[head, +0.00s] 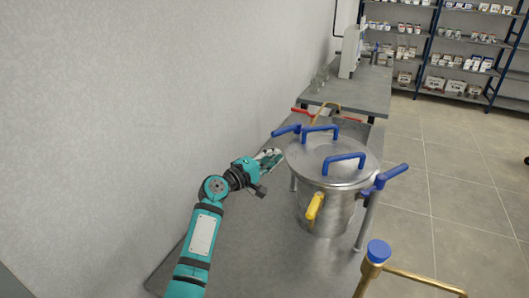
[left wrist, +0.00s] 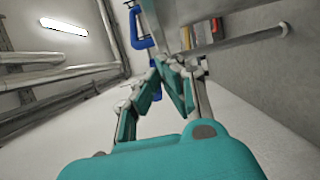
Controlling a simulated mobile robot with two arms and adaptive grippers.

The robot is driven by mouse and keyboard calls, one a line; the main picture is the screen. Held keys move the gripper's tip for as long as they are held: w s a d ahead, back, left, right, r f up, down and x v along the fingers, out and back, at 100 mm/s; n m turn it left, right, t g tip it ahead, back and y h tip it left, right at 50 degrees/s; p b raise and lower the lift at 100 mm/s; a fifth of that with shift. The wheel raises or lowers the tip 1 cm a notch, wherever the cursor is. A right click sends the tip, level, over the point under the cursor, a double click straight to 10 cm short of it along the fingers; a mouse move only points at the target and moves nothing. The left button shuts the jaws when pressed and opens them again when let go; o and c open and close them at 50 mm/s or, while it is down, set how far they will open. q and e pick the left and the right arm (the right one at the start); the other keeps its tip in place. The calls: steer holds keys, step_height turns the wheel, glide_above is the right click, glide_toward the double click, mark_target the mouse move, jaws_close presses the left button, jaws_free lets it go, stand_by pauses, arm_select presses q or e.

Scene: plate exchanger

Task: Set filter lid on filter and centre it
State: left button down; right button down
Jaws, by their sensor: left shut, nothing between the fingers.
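The filter (head: 333,212) is a steel pot with a yellow handle (head: 314,206) on its front. The round steel filter lid (head: 310,160) lies on its top and looks about level; I cannot tell exactly how well it is centred. The lid carries two blue handles (head: 344,159). My left gripper (head: 272,157) is just left of the lid's edge, apart from the handles, shut and empty. In the left wrist view, its teal fingers (left wrist: 172,62) come together, with a blue handle (left wrist: 138,28) beyond. My right gripper is not in view.
Blue side handles (head: 392,173) stick out from the filter at left and right. A brass pipe with a blue cap (head: 378,251) stands at the front right. A grey table (head: 345,92) with glassware is behind. Shelves (head: 460,50) stand far back. The wall is close on the left.

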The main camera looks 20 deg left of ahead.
arm_select(q)
steer(key=shift+s+d+p, duration=0.15)
steer(key=shift+d+p, duration=0.2)
steer(key=shift+d, duration=0.85)
